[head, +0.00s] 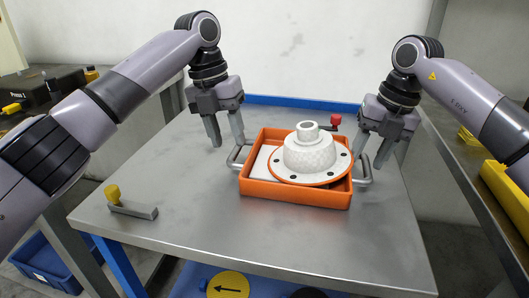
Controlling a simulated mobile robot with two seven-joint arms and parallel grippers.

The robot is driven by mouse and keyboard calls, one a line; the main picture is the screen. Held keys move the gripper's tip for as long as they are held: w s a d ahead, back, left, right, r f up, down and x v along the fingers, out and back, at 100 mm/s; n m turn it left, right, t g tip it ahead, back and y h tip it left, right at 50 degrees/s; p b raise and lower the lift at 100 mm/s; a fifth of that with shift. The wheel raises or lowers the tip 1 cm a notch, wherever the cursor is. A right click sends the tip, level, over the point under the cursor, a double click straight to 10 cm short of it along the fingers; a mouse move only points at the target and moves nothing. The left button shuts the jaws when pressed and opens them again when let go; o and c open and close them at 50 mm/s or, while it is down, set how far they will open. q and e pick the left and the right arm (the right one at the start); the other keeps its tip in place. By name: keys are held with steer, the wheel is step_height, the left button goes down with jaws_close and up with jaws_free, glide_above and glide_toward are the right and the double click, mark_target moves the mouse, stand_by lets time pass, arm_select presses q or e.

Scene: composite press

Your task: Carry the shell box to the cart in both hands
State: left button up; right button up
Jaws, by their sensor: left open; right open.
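An orange box (292,195) stands on a grey metal table top and holds a white round flanged shell (310,155). Metal handles stick out at its left (236,156) and right (364,170) sides. My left gripper (227,143) is open, pointing down just behind and above the left handle. My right gripper (371,162) is open, its fingers pointing down at the right handle. I cannot tell whether the fingers touch the handles or stand around them. The cart is not clearly identifiable.
A red knob (335,119) shows behind the shell. Benches flank the table; yellow items (505,190) lie at right. A blue bin (45,262) is below left.

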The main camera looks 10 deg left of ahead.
steer(key=shift+s+f, duration=0.2)
steer(key=shift+f, duration=0.85)
steer(key=shift+r, duration=0.1)
arm_select(q)
steer(key=r, duration=0.4)
steer(key=shift+a+r, duration=0.15)
steer(key=shift+a, duration=0.25)
arm_select(e)
step_height(320, 180, up, 10)
steer(key=d, duration=0.1)
steer(key=shift+d, duration=0.25)
